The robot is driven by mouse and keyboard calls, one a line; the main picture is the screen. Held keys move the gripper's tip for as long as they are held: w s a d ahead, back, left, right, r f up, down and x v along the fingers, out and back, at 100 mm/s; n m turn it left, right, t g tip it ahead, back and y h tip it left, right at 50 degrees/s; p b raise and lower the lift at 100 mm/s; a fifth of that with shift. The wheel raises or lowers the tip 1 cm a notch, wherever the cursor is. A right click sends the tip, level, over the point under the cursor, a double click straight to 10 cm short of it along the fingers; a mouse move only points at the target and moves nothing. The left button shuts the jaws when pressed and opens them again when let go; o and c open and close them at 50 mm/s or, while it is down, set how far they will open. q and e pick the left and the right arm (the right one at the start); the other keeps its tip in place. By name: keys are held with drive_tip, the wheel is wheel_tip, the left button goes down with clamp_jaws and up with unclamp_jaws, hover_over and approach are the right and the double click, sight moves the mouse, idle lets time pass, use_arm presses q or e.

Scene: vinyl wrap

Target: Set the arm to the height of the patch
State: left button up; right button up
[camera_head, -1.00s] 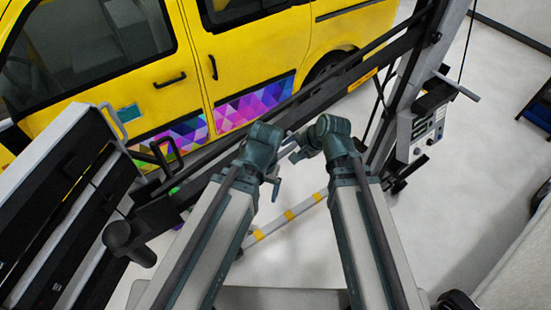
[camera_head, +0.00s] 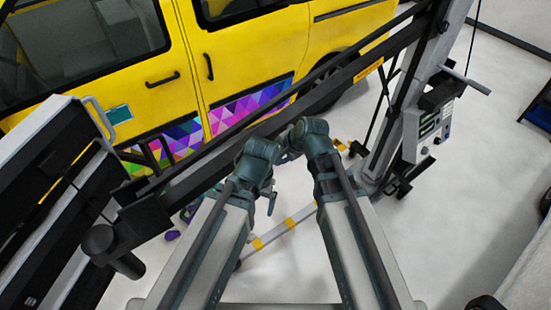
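The long dark arm (camera_head: 345,80) of a gantry slants from the upright column (camera_head: 412,95) at right down to a black knobbed end (camera_head: 112,245) at lower left. It crosses in front of the yellow van (camera_head: 240,60). A small teal patch (camera_head: 118,114) sits on the van's front door, above a band of coloured triangles (camera_head: 250,103); the arm hides part of the lower band. My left gripper (camera_head: 271,190) and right gripper (camera_head: 286,150) are close together in front of the arm. Their fingers are largely hidden, and I cannot tell whether they touch the arm.
A grey and black cart with a handle (camera_head: 100,116) stands at left, close to the van. A control box (camera_head: 430,130) is on the column. A yellow-and-white striped bar (camera_head: 290,224) lies low behind my arms. The floor at right (camera_head: 460,215) is mostly clear.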

drive_tip(key=shift+c, duration=0.4)
clamp_jaws()
idle(0.9)
drive_tip(key=shift+f, duration=0.1)
